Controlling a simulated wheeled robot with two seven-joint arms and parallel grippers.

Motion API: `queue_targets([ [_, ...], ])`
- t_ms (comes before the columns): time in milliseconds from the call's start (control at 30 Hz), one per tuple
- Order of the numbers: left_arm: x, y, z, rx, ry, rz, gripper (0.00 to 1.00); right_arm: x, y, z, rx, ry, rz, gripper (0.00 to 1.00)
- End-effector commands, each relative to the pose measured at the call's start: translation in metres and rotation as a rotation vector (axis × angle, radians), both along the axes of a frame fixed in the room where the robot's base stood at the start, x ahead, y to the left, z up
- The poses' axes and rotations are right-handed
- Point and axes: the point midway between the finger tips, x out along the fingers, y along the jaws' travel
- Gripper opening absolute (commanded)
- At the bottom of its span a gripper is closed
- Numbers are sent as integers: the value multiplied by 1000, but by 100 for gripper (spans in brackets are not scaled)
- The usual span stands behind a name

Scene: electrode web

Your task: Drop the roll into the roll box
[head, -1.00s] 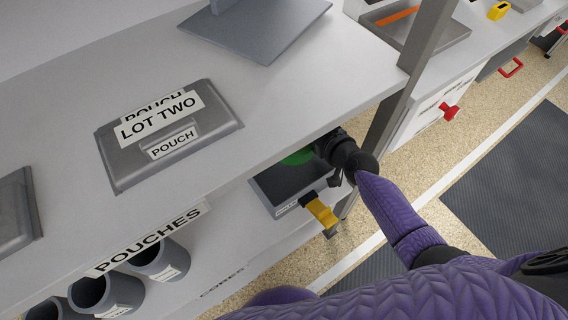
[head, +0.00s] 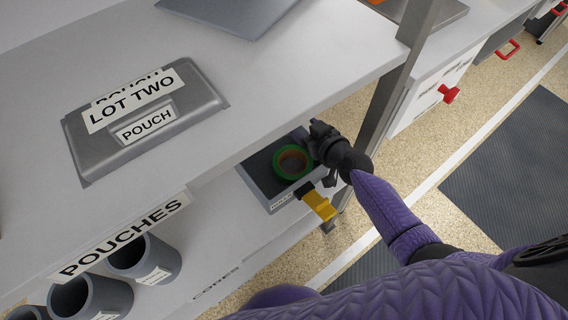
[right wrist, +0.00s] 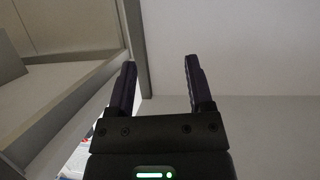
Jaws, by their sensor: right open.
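The roll (head: 292,162) is a green ring with an orange-brown inner core. In the head view it lies inside the dark grey roll box (head: 262,180), which stands on the lower shelf and bears a partly readable white label. My right gripper (head: 318,140) is just to the right of the roll, over the box's right side. In the right wrist view the two fingers (right wrist: 158,85) are apart with nothing between them. My left gripper is in neither view.
A yellow clip-like part (head: 319,204) sits at the box's front right. A shelf post (head: 395,95) rises close to my right gripper. The upper shelf (head: 290,75) overhangs the box's left and back. Several grey cylindrical cups (head: 147,262) stand at lower left.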

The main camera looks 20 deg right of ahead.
Motion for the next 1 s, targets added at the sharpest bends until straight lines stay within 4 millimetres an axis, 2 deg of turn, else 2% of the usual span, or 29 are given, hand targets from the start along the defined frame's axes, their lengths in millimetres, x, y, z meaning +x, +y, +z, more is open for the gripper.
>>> queue_targets([
  [167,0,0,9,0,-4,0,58,-13,-4,7,-4,1,1,67],
  [400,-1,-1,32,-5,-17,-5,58,-68,-16,30,-3,2,3,67],
  [500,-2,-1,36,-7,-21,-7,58,-83,-20,35,-2,2,2,67],
  [633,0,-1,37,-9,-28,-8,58,-90,-22,37,0,-1,1,67],
  [1000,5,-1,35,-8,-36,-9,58,-90,-22,36,0,0,0,67],
])
